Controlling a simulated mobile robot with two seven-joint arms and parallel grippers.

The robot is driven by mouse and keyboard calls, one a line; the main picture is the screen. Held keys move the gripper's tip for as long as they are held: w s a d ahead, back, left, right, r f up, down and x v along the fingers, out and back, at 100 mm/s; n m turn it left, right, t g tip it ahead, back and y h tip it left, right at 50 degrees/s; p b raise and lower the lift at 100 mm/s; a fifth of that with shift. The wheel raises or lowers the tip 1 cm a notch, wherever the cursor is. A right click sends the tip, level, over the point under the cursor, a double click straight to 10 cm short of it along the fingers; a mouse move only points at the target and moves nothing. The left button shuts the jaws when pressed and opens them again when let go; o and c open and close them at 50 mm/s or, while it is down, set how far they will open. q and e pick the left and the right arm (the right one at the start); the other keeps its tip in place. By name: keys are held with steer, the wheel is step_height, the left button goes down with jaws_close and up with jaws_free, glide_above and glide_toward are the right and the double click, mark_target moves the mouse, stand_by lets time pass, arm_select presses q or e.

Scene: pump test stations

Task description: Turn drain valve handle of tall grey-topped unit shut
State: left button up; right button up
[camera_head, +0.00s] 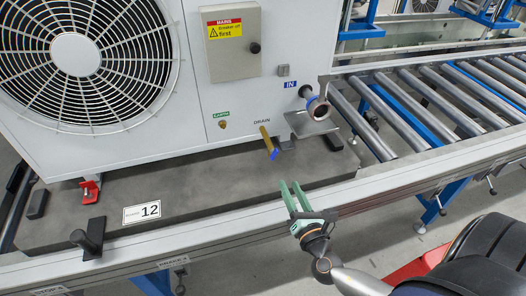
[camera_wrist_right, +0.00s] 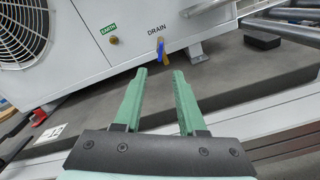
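The drain valve handle (camera_head: 267,143) sticks out low on the front of the white unit (camera_head: 190,98), below the DRAIN label. It shows yellow and blue and slants downward in the head view. In the right wrist view the valve handle (camera_wrist_right: 161,48) shows beyond my fingertips, blue with yellow beside it. My right gripper (camera_head: 290,183) is open and empty, in front of and below the handle, apart from it. Its two green fingers also show in the right wrist view (camera_wrist_right: 160,72). The unit's top is out of frame. My left gripper is not in view.
The unit stands on a dark grey slab (camera_head: 190,185) marked 12, on the conveyor. A pipe fitting (camera_head: 317,107) marked IN is right of the valve. A black upright handle (camera_head: 90,238) stands at the slab's front left. Rollers (camera_head: 430,100) extend right.

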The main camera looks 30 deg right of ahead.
mark_target(274, 154)
steer(key=x, duration=1.2)
steer(key=shift+d, duration=0.15)
jaws_close()
